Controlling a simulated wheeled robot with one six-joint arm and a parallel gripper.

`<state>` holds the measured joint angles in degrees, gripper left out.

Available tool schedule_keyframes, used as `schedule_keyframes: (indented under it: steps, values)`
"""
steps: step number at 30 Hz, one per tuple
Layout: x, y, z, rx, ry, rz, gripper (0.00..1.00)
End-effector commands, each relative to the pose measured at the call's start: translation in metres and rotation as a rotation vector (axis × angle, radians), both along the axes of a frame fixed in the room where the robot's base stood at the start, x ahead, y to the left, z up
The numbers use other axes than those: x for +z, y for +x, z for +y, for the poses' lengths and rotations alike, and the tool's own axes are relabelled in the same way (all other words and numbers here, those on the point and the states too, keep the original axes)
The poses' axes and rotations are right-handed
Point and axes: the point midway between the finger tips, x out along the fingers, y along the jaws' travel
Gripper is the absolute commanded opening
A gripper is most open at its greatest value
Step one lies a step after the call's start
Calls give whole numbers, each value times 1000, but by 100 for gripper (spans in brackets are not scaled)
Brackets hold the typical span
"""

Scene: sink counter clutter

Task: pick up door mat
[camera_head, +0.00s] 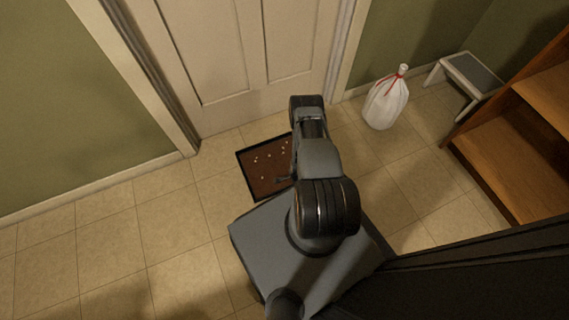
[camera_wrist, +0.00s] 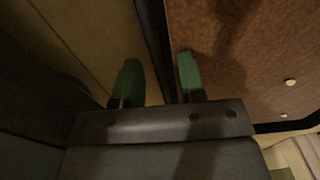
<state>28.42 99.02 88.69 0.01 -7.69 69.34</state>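The door mat (camera_head: 264,172) lies on the tiled floor in front of the door, brown with a dark border and several small pale spots. My arm hides its right part in the head view. In the wrist view the mat (camera_wrist: 255,55) fills the upper right. My gripper (camera_wrist: 159,82) shows there with two green fingertips apart. The mat's dark border runs through the gap between them; the right fingertip overlaps the brown surface, the left the floor side. I cannot tell whether either touches the mat. The fingertips are not clear in the head view.
A closed door (camera_head: 240,60) stands behind the mat. A white bag (camera_head: 386,103) with a red tie, a step stool (camera_head: 470,75) and a wooden shelf (camera_head: 510,165) stand to the right. The floor (camera_head: 120,235) at left is clear.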

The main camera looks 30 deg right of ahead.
Motion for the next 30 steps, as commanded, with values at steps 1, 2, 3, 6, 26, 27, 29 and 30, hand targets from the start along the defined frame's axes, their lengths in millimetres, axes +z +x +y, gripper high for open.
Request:
schedule_keyframes:
  steps: [1, 2, 3, 6, 26, 27, 29, 30]
  values:
    - [-2, 0, 0, 0, 0, -1, 37]
    - [-2, 0, 0, 0, 0, -1, 37]
    - [-1, 0, 0, 0, 0, -1, 37]
    - [-1, 0, 0, 0, 0, -1, 37]
    - [-1, 0, 0, 0, 0, 0, 0]
    - [-1, 0, 0, 0, 0, 0, 0]
    - [0, 1, -1, 0, -1, -2, 0]
    - [0, 1, -1, 0, -1, -2, 0]
